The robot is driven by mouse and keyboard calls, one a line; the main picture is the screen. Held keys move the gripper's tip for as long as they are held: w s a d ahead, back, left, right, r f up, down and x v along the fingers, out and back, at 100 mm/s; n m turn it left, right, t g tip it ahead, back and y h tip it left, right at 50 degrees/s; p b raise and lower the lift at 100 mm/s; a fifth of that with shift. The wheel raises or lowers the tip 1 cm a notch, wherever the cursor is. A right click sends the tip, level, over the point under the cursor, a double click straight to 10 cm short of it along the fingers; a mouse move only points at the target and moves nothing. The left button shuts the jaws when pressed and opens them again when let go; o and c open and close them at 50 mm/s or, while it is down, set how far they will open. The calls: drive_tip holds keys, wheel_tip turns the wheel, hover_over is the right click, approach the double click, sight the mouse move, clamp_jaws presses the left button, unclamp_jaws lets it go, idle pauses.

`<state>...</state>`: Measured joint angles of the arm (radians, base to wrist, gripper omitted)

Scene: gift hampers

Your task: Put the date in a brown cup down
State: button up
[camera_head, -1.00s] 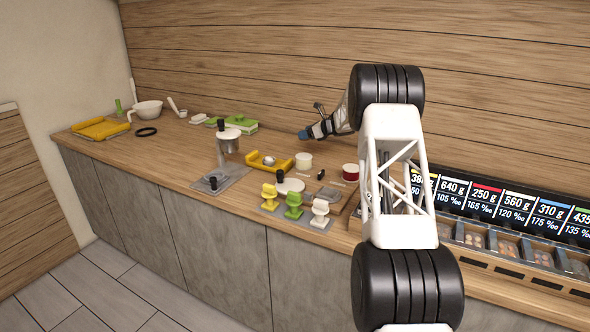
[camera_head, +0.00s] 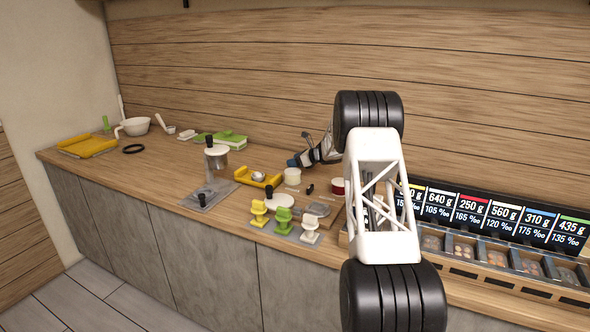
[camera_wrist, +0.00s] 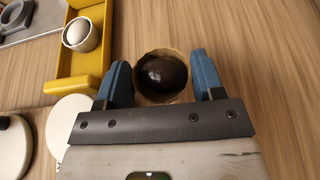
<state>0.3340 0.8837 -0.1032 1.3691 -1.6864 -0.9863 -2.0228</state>
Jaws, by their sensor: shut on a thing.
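A dark, glossy date (camera_wrist: 163,72) sits in a brown paper-like cup (camera_wrist: 142,92) in the wrist view. My gripper (camera_wrist: 162,76) is shut on the cup, with one blue finger on each side. Bare wooden counter shows around them, but the height of the cup above it is hard to tell. In the head view, my gripper (camera_head: 294,161) reaches over the back of the counter, just behind a white tub (camera_head: 292,177). The held cup and date cannot be made out there.
A yellow tray (camera_head: 258,177) with a small white cup and pale ball is left of my gripper; it also shows in the wrist view (camera_wrist: 80,70). A red tub (camera_head: 338,186) is to the right. Coloured stamps (camera_head: 283,220) stand in front. The wooden wall (camera_head: 240,70) is behind.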

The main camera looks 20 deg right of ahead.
drive_tip(key=shift+f, duration=1.85)
drive_tip(key=shift+f, duration=0.15)
drive_tip(key=o, duration=0.6)
drive_tip(key=shift+o, duration=0.2)
drive_tip(key=shift+v, duration=6.05)
drive_tip(key=shift+a+r, duration=0.1)
drive_tip(key=shift+r, duration=0.1)
